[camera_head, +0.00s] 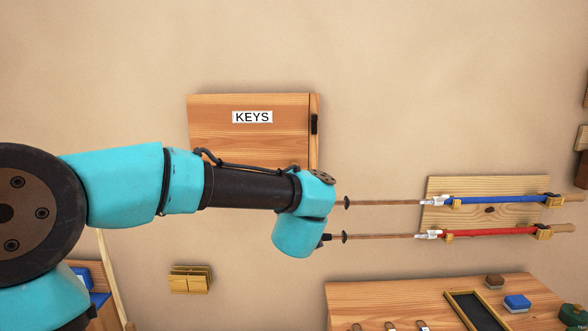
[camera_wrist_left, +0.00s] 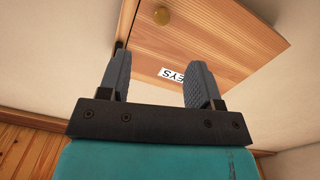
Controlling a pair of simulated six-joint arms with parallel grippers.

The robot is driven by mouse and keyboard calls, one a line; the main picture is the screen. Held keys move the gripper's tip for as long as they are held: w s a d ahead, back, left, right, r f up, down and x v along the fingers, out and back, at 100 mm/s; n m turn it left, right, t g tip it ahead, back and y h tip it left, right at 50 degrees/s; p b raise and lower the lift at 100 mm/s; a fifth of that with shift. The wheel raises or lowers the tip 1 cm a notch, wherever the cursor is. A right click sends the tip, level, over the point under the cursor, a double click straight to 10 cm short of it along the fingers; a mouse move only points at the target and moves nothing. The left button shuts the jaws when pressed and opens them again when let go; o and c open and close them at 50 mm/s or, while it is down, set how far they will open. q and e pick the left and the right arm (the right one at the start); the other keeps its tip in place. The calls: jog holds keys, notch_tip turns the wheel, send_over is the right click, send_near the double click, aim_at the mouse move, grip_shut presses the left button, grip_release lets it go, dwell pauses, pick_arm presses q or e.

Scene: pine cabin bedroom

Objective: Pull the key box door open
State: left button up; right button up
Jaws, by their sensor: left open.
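The key box (camera_head: 215,128) is a pine wall box with a white KEYS label (camera_head: 252,117) on its door. The door looks shut, with a dark fitting (camera_head: 314,124) at the box's right edge. My left arm covers the lower part of the box in the head view. My right gripper is out of view.
Ski poles with blue (camera_head: 495,199) and red (camera_head: 490,233) shafts hang on a wall board right of my wrist. A wooden table (camera_head: 370,297) with small items stands below. A small wooden block (camera_head: 190,280) is on the wall at lower left. The wall above the box is clear.

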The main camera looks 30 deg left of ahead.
pick_arm(q)
jog(key=shift+s+a+r+y, duration=0.2)
jog(key=shift+s+r+y, duration=0.15)
jog(key=shift+r, duration=0.4)
jog(key=shift+w+a, duration=0.1)
jog(key=x, duration=1.7)
jog(key=shift+w+f, duration=0.15)
jog(key=shift+c, duration=0.2)
grip_shut()
